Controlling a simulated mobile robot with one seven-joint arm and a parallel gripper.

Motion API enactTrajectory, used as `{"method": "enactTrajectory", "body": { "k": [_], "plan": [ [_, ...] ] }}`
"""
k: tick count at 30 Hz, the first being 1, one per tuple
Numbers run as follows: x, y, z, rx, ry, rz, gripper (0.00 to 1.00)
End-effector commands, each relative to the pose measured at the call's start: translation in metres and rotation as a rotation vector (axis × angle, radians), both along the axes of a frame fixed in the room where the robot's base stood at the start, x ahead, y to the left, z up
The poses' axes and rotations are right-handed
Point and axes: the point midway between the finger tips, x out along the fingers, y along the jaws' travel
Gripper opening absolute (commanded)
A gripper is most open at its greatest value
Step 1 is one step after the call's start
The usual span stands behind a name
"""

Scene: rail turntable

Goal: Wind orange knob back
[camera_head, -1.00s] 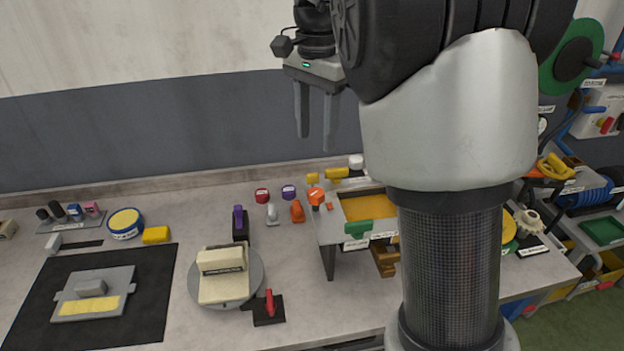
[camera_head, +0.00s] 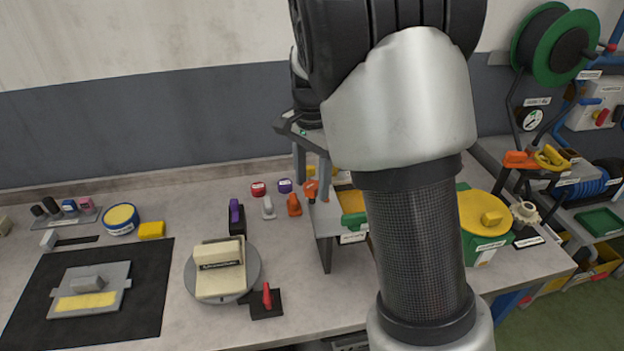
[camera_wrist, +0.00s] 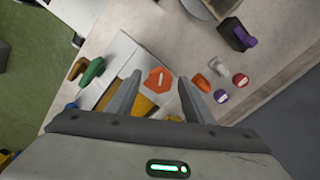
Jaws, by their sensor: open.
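In the wrist view the orange knob (camera_wrist: 158,80) shows a small white mark and lies between my two fingertips. My gripper (camera_head: 312,183) is open and points down at the knob. In the wrist view my gripper (camera_wrist: 160,76) has one finger on each side of it, with gaps. I cannot tell how far above the knob the fingertips are. My arm hides part of the stand in the head view.
An orange lever (camera_head: 294,205), a grey lever (camera_head: 268,208), a red knob (camera_head: 258,189) and a purple knob (camera_head: 285,186) stand close left of the stand. A green handle (camera_head: 353,221) is at its front. A turntable (camera_head: 251,277) with a cream block sits further left.

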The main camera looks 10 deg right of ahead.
Motion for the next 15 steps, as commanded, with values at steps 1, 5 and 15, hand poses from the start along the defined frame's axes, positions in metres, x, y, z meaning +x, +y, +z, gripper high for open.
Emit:
{"method": "enactTrajectory", "body": {
  "k": [1,5,15],
  "plan": [
    [0.0,0.0,0.0,0.0,0.0,0.0,0.47],
    [0.0,0.0,0.0001,0.0,0.0,0.0,0.38],
    [0.0,-0.0001,0.0004,0.0,0.0,0.004,0.06]
  ]
}}
